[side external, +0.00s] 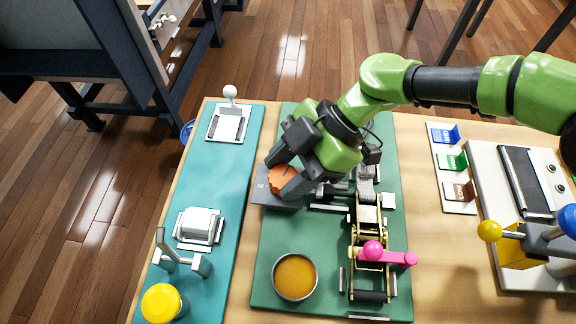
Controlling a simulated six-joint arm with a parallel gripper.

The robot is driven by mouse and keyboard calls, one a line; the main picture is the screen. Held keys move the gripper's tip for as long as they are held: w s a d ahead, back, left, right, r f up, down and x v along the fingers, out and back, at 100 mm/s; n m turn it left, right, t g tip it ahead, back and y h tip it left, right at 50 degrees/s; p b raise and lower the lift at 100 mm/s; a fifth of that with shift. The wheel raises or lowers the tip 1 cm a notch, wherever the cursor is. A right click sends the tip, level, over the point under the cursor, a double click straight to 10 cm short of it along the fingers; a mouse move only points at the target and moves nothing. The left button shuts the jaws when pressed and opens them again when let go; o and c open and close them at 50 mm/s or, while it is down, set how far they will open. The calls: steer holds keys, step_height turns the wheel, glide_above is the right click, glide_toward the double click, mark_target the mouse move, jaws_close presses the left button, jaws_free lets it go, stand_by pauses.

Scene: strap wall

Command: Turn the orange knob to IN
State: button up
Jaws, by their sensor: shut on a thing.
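The orange knob (281,179) sits on a dark grey plate (264,198) on the green board (270,240). My gripper (281,176) reaches down from the upper right, with its fingers shut on the orange knob, one on either side. A thin dark line shows on the knob's top. The plate carries small light marks at its left, too small to read. The fingers and gripper body hide part of the knob and the plate's far side.
A metal strap mechanism with a pink lever (390,254) stands right of the knob. A round orange-topped cup (296,277) is in front. A teal board (165,262) at left holds a white-balled lever (230,93), a white rocker (200,226) and a yellow button (164,302).

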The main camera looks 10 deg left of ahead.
steer(key=o, duration=0.9)
steer(key=shift+o, duration=0.2)
steer(key=v, duration=1)
steer(key=shift+a+r, duration=0.1)
steer(key=shift+a, duration=0.05)
